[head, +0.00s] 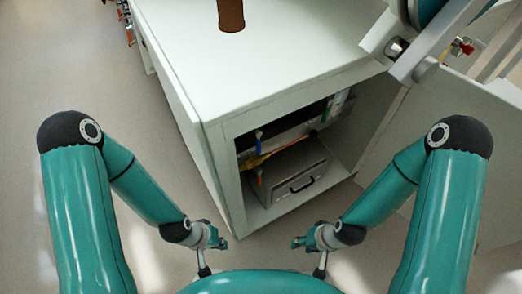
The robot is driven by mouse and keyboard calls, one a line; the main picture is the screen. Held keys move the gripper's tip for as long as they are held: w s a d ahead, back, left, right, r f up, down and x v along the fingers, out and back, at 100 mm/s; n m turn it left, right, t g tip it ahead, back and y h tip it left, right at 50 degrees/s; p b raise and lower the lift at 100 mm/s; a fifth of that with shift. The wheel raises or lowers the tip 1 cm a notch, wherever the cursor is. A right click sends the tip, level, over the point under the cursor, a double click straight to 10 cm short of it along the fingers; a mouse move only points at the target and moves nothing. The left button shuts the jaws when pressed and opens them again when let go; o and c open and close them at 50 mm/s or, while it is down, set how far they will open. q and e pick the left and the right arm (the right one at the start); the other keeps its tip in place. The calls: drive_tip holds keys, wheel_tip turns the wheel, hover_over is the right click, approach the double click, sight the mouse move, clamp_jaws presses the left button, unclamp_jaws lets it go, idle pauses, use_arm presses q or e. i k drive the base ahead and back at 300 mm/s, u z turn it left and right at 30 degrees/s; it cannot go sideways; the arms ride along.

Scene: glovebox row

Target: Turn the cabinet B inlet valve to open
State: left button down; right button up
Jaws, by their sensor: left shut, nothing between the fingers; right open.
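A small red-handled fitting (463,46), which looks like a valve, sits at the upper right beside pale metal framework. I cannot read a label on it or tell whether it is the cabinet B inlet valve, nor its handle setting. My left gripper (221,243) is shut and empty, low in front of the white cabinet. My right gripper (297,243) is open and empty, to the right of the left one. Both grippers are far from the red fitting and touch nothing visible.
The white cabinet (185,85) has an open front; inside are a grey case (292,172) with a dark handle and an orange hose (285,149). A pale door panel (440,140) stands open at right. A brown cylinder (231,14) stands on top. Floor at left is clear.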

sight(259, 133)
drive_tip(key=z, duration=0.1)
drive_tip(key=k, duration=0.45)
drive_tip(key=z, duration=1.45)
drive_tip(key=k, duration=1.25)
drive_tip(key=u, duration=1.1)
drive_tip(key=i, duration=1.7)
